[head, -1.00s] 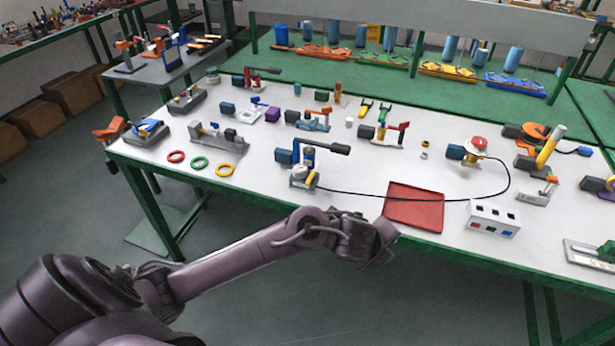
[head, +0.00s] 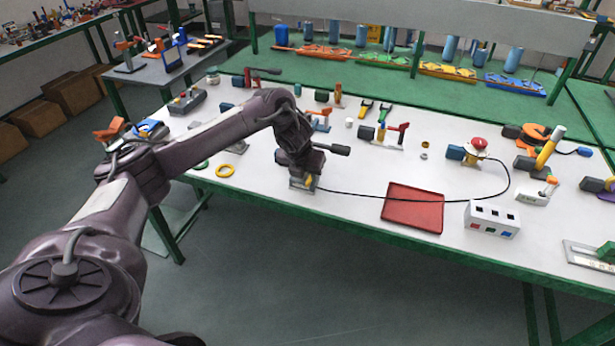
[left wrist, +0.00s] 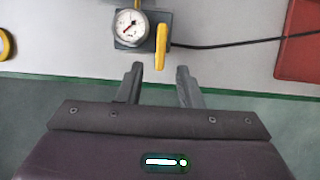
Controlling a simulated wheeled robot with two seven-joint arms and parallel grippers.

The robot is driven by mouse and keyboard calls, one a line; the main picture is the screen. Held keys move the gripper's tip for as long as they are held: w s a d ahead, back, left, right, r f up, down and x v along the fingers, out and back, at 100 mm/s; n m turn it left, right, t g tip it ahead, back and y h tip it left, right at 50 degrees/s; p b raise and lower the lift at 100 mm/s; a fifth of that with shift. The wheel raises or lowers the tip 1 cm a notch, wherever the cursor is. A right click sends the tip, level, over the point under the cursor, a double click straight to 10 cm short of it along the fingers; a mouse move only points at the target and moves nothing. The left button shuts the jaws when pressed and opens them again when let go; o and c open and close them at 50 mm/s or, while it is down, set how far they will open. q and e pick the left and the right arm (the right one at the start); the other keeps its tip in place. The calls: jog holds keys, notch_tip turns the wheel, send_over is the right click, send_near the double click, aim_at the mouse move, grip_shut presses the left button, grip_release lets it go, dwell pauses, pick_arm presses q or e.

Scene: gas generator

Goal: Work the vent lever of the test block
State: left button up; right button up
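My left gripper (left wrist: 159,72) is open and empty. The lever's near end lies between its fingertips in that picture; I see no contact. My right gripper is not in view.
A black cable runs right from the block past a red tray (head: 413,208) to a device with a red button (head: 479,144). A white box with coloured squares (head: 491,219) stands right of the tray. A yellow ring (head: 225,170) lies left of the block.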

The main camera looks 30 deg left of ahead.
aim_at(309, 181)
pick_arm(q)
jog(key=shift+x, duration=1.65)
jog(key=shift+c, duration=0.3)
grip_shut()
